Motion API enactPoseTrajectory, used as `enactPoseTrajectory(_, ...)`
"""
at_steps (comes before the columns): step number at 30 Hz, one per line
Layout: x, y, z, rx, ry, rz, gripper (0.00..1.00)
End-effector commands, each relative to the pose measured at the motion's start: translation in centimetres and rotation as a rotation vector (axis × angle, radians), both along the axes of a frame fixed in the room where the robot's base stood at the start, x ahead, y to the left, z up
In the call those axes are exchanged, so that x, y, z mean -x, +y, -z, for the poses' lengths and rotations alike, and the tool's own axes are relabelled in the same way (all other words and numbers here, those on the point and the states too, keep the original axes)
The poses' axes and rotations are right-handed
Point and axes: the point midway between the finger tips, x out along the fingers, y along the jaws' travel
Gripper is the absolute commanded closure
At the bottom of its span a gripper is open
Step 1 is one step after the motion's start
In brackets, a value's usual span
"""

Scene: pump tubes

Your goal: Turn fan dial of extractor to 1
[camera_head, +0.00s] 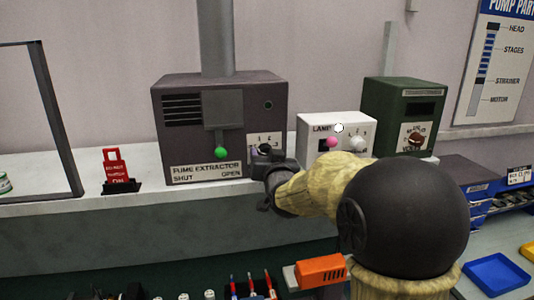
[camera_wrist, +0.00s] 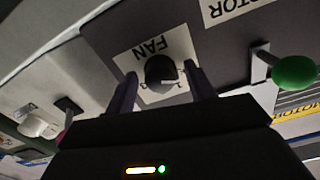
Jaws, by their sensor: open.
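The fume extractor (camera_head: 185,140) is a dark grey box on the white shelf. Its fan dial (camera_wrist: 160,69) is a round black knob with a white mark, on a white plate (camera_wrist: 180,43) lettered FAN, upside down in the wrist view. The mark points to the lower right in that view, near a partly hidden number. My gripper (camera_wrist: 163,76) is open, with one finger on each side of the dial; I cannot tell whether they touch it. In the head view my gripper (camera_head: 268,166) is at the extractor's lower right and covers most of the dial.
A green-knobbed lever (camera_head: 221,152) is left of the dial on the extractor's front. A white lamp box (camera_head: 312,127) with a pink knob and a green transformer box (camera_head: 380,100) stand to the right.

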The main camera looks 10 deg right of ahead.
Motion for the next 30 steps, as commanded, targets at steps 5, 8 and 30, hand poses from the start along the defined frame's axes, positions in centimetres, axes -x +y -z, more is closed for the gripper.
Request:
enactPoseTrajectory(5,0.02,0.0,0.01,0.0,0.0,0.0,0.5)
enactPoseTrajectory(8,0.03,0.0,0.01,0.0,0.0,0.0,0.7)
enactPoseTrajectory(30,0.06,-0.02,0.39,-0.164,-0.005,0.0,0.91)
